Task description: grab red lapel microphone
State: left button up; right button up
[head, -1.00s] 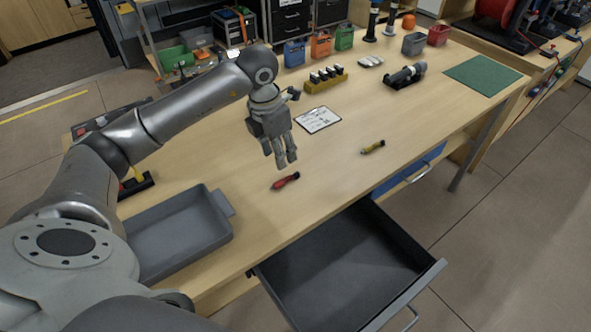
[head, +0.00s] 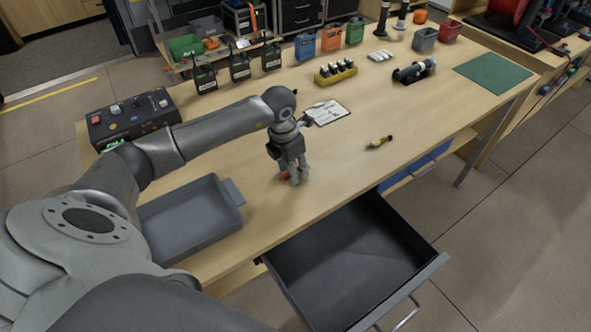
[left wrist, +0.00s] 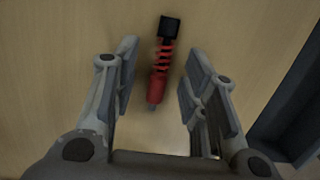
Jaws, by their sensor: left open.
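The red lapel microphone (left wrist: 160,75) lies on the wooden table, with a black end and a red coiled middle in the left wrist view. My left gripper (left wrist: 160,95) is open, with its fingers on either side of the microphone and gaps between them and it. In the head view my left gripper (head: 293,180) points down at the table top and hides most of the microphone; a bit of red (head: 286,176) shows by its fingers. My right gripper is not in view.
A yellow and black microphone (head: 379,142) lies to the right. A grey tray (head: 185,222) stands left, and a dark open drawer (head: 350,265) juts out in front. A clipboard (head: 328,113) and a yellow holder (head: 335,72) lie behind. Bare table surrounds the gripper.

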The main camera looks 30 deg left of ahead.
pick_arm(q)
jog(key=shift+c, duration=0.5)
grip_shut()
jog(key=shift+r, duration=0.2)
